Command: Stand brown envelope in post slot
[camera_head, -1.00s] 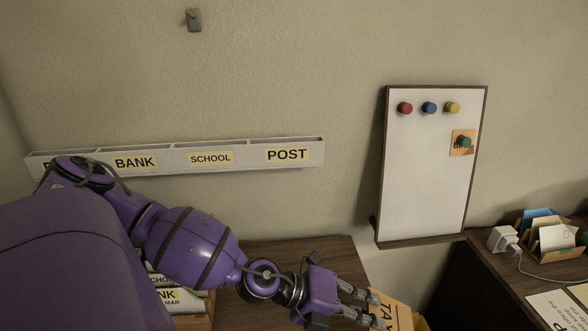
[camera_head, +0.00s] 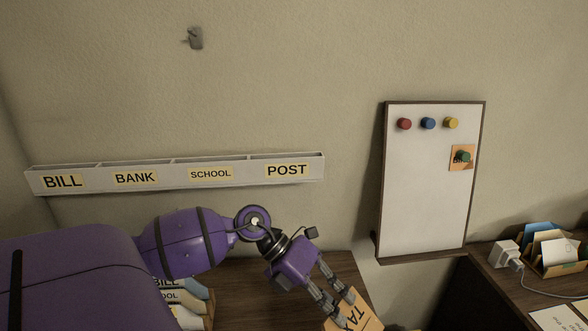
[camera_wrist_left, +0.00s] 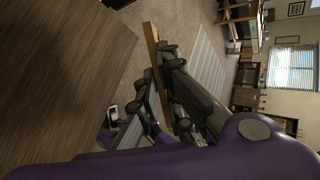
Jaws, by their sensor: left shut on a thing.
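The brown envelope (camera_head: 356,318) is a tan-orange piece with dark letters starting "TA", at the bottom edge of the head view, partly cut off. My left gripper (camera_head: 335,298) is shut on it, with the fingers pointing down and right. In the left wrist view the envelope (camera_wrist_left: 151,42) shows nearly edge-on as a thin tan strip at the fingers. The post slot (camera_head: 288,170) is the right-hand compartment of a pale wall rack, labelled POST. The gripper and envelope are below and right of it, well apart. My right gripper is not in view.
The rack's other slots read BILL (camera_head: 62,181), BANK (camera_head: 135,178) and SCHOOL (camera_head: 210,174). A whiteboard (camera_head: 420,200) with magnets hangs to the right. Labelled mail (camera_head: 180,297) stands on the wooden desk (camera_head: 240,280) under my left arm. Wall between rack and whiteboard is clear.

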